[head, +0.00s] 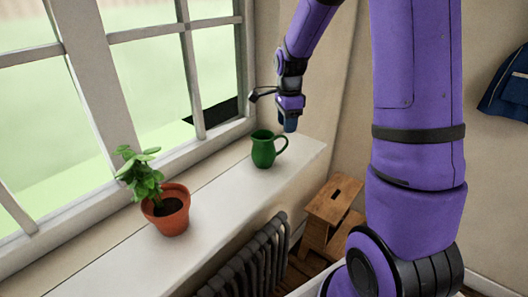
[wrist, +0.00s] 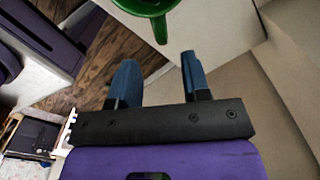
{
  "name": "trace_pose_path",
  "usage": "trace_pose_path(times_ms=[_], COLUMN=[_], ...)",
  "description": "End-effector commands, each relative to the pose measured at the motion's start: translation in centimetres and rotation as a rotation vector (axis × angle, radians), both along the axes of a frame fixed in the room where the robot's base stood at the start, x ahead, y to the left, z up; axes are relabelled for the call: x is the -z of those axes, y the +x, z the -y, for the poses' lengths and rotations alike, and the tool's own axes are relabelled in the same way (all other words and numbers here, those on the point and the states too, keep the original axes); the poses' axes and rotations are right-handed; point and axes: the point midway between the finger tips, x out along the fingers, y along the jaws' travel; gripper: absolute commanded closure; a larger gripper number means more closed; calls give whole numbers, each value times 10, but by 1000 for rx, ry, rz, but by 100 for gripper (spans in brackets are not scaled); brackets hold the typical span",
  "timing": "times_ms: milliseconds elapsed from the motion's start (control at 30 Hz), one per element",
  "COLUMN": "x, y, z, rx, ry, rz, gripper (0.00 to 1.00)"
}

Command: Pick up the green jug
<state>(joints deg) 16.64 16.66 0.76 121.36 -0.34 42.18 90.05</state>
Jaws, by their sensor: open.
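The green jug (head: 263,152) stands upright on the white windowsill, near its right end, with its handle to the right in the head view. It also shows at the top edge of the wrist view (wrist: 150,8), partly cut off, with its handle (wrist: 160,28) pointing down. My gripper (head: 289,124) is above and slightly right of the jug in the head view. In the wrist view, the two blue fingertips of my gripper (wrist: 156,68) are apart, with nothing between them. The jug's handle lies just beyond the gap. I see no contact.
A potted plant (head: 169,212) stands on the windowsill (head: 160,262), left of the jug. The window (head: 130,70) rises behind the sill. A dark radiator (head: 255,262) and a wooden step stool (head: 330,205) are below. The sill between plant and jug is clear.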

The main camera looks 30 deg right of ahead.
Motion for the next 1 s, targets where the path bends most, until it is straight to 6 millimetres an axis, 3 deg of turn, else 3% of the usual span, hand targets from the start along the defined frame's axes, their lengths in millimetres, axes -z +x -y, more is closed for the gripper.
trace_pose_path(times_ms=[100, 333, 633, 967, 1000], x=[15, 29, 68, 73, 73], y=[0, 1, 4, 5, 5], z=[-1, -1, -4, -4, -4], rx=[-1, -2, -3, -3, -3], ry=[1, 1, 0, -1, -1], rz=[-3, -2, -1, 3, 3], gripper=[57, 57, 57, 57, 66])
